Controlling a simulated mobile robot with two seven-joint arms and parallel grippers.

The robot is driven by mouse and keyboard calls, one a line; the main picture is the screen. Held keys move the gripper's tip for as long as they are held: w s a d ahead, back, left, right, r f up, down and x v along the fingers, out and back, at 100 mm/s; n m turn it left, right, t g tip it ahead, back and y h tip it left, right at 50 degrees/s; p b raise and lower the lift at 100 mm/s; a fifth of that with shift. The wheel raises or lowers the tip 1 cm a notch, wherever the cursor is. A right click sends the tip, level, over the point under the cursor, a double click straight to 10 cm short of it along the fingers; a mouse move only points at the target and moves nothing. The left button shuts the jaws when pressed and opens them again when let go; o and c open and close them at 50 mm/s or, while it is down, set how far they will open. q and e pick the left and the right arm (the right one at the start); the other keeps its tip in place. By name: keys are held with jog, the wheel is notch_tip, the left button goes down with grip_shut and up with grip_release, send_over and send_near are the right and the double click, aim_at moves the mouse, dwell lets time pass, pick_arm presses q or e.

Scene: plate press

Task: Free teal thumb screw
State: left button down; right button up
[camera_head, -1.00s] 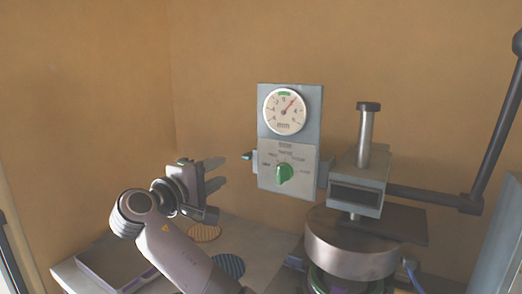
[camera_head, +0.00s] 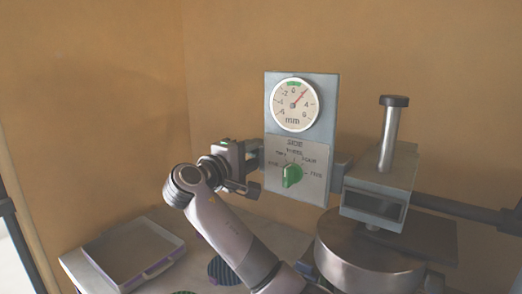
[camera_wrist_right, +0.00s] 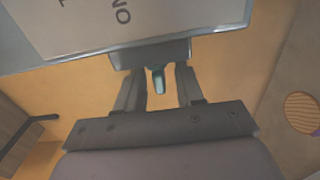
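The teal thumb screw (camera_wrist_right: 158,80) shows in the right wrist view as a small teal pin below a grey block on the panel's edge. In the head view it is hidden behind my right gripper (camera_head: 254,155), which is at the left side of the gauge panel (camera_head: 303,145). In the wrist view the fingers of my right gripper (camera_wrist_right: 162,76) are open on either side of the screw, with a visible gap on both sides. My left gripper is not in view.
The panel carries a round dial (camera_head: 294,104) and a green knob (camera_head: 291,176). The press (camera_head: 371,247), with its upright post (camera_head: 391,127), stands to the right. A shallow purple-edged tray (camera_head: 170,262) lies at left. A dark striped disc (camera_head: 222,270) lies beside my arm.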

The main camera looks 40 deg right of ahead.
jog(key=shift+x, duration=1.5)
grip_shut()
jog(key=shift+f+y, duration=0.1)
jog(key=shift+y, duration=0.3)
jog(key=g+y, duration=0.1)
jog(key=y, duration=0.1)
jog(key=shift+a+f+y, duration=0.1)
jog(key=shift+f+y, duration=0.05)
jog(key=shift+y, duration=0.15)
jog(key=shift+a+f+g+y, duration=0.15)
jog(key=shift+g+y, duration=0.1)
jog(key=shift+y, duration=0.6)
jog(key=shift+d+f+g+y, duration=0.15)
jog(key=shift+g+y, duration=0.1)
jog(key=shift+y, duration=0.6)
jog(key=shift+a, duration=0.1)
grip_release()
